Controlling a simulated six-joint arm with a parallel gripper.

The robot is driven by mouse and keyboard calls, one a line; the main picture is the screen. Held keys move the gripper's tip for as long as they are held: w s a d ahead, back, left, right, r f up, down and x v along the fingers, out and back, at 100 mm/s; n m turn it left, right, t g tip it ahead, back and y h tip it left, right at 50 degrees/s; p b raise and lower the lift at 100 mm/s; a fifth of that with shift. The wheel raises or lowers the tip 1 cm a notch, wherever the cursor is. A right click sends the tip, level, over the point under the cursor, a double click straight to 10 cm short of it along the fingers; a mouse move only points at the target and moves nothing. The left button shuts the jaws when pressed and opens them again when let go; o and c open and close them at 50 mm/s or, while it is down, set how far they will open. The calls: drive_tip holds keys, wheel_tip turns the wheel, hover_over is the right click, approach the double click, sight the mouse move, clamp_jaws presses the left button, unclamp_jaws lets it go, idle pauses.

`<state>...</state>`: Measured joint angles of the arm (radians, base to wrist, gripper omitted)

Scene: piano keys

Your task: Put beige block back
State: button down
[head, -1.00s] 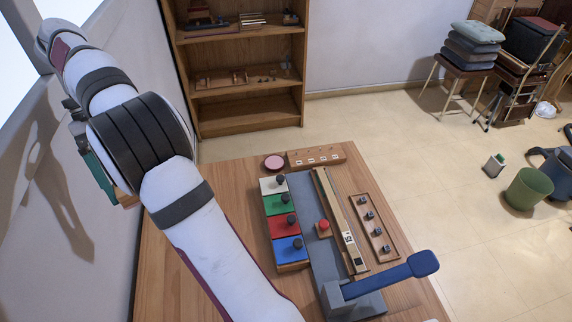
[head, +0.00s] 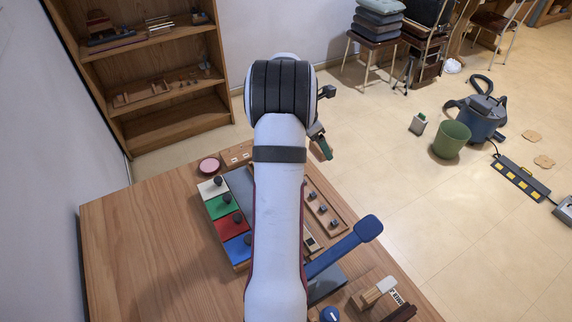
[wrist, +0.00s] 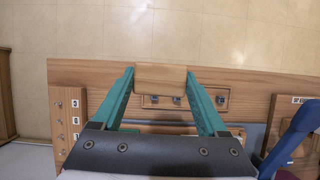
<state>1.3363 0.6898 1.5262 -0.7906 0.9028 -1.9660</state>
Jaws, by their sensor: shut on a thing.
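The beige block (wrist: 160,77) is a plain wooden piece held between the two teal fingers of my gripper (wrist: 160,75) in the wrist view. The fingers press on its left and right sides. In the head view my gripper (head: 322,147) hangs at the right of my arm, above the table's far right part; the block cannot be made out there. In the wrist view the block is over the table near its edge, beside a wooden strip with dark knobs (wrist: 178,101). My gripper's body hides part of the table below.
A blue lever (head: 345,247) stands up on the right. A labelled rack (head: 237,157) and pink disc (head: 209,165) are at the back. The table's left side (head: 140,250) is clear.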

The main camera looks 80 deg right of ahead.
drive_tip(key=w+d+f, duration=0.1)
drive_tip(key=w+f, duration=0.1)
drive_tip(key=w, duration=0.1)
drive_tip(key=w+d+f, duration=0.1)
drive_tip(key=w+f, duration=0.1)
drive_tip(key=w, duration=0.1)
drive_tip(key=w+d+f, duration=0.1)
drive_tip(key=w+f, duration=0.2)
drive_tip(key=w, duration=0.1)
drive_tip(key=shift+d, duration=0.25)
drive_tip(key=shift+w+f, duration=0.2)
drive_tip(key=shift+f, duration=1.9)
drive_tip(key=shift+f, duration=0.1)
